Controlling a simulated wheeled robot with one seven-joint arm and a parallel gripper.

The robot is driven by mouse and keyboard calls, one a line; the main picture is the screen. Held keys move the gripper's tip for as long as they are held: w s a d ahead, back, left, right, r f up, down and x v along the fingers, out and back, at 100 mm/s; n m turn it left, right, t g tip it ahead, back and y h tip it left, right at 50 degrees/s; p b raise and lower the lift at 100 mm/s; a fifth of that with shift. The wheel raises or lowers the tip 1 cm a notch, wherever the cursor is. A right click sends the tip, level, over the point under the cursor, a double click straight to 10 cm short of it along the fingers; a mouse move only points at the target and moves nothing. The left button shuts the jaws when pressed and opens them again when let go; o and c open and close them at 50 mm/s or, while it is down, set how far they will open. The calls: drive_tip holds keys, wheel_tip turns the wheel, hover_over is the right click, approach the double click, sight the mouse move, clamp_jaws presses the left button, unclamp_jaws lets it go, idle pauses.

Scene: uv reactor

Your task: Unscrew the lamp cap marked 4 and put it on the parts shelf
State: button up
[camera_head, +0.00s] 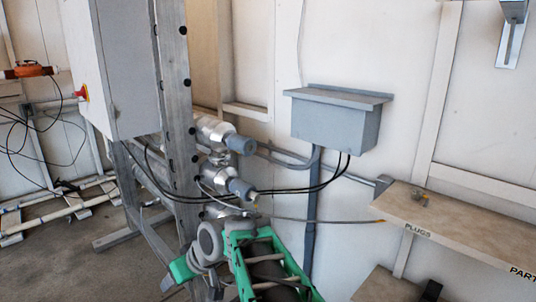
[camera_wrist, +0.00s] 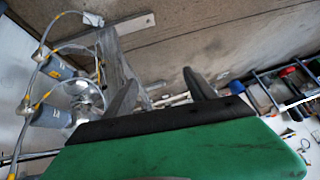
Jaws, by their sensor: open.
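Grey lamp caps close the ends of shiny metal tubes beside the upright post. The upper cap (camera_head: 241,145) and a lower cap (camera_head: 241,188) show in the head view, and a lower tube end is partly hidden by my arm. I cannot read a 4 on any cap. Two grey caps, an upper one (camera_wrist: 60,67) and a lower one (camera_wrist: 52,116), also show at the left of the wrist view. My gripper (camera_wrist: 160,78) is open, with nothing between its fingers, to the right of these caps in that view. The parts shelf (camera_head: 470,225) is at the right.
A loose cable (camera_head: 320,220) reaches toward the shelf. A grey wall box (camera_head: 335,122) hangs above, with black cables running to the caps' area.

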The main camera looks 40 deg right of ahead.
drive_tip(key=w+d+r+t, duration=0.35)
drive_tip(key=d+r, duration=0.25)
drive_tip(key=d, duration=0.2)
drive_tip(key=t+h+p, duration=0.2)
drive_tip(key=t, duration=0.5)
approach(250, 148)
drive_tip(key=w+p, duration=0.3)
drive_tip(key=w, duration=0.9)
drive_tip(key=shift+w, duration=0.1)
drive_tip(key=shift+c, duration=0.4)
clamp_jaws()
drive_tip(key=shift+f+n+b, duration=0.15)
drive_tip(key=shift+n+b, duration=0.55)
drive_tip(key=shift+b, duration=0.75)
drive_tip(key=shift+n+b, duration=1.5)
drive_tip(key=shift+b, duration=1)
